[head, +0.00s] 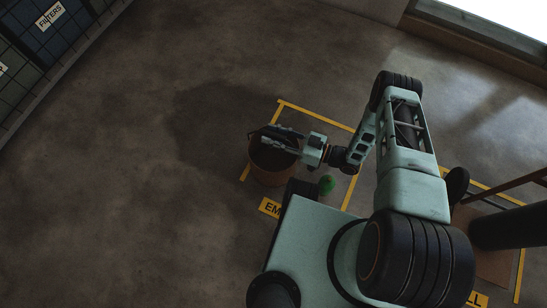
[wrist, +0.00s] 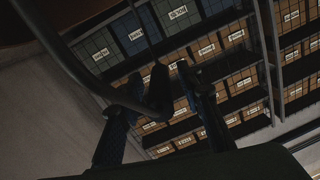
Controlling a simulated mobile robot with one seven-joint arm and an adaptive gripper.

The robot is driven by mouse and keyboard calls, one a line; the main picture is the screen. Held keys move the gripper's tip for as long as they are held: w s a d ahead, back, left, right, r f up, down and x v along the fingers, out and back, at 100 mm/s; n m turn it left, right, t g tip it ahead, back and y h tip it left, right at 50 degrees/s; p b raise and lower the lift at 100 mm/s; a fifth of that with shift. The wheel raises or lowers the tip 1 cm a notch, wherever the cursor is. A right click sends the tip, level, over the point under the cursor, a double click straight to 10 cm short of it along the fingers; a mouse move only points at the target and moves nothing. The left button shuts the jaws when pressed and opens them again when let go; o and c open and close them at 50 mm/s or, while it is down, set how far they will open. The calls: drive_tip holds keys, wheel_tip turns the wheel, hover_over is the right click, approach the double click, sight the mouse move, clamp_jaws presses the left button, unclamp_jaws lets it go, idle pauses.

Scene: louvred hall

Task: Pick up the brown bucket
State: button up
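The brown bucket (head: 271,174) stands in the middle of the head view, over the left part of a yellow floor outline. Its inside looks dark. My gripper (head: 276,133) reaches in from the right, over the bucket's upper part. In the wrist view a brown piece of the bucket (wrist: 14,26) fills the top left corner. A dark curved bar, which looks like the bucket's handle (wrist: 78,72), runs down to my gripper's fingers (wrist: 172,75).
A small green object (head: 327,184) lies on the floor right of the bucket. A yellow-edged label (head: 270,208) starting "EM" is partly hidden by my base. A brown frame (head: 510,185) stands at the right. Labelled shelving (head: 45,35) is at top left. The floor left is clear.

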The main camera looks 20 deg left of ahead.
clamp_jaws()
drive_tip(key=shift+r, duration=0.1)
idle(0.4)
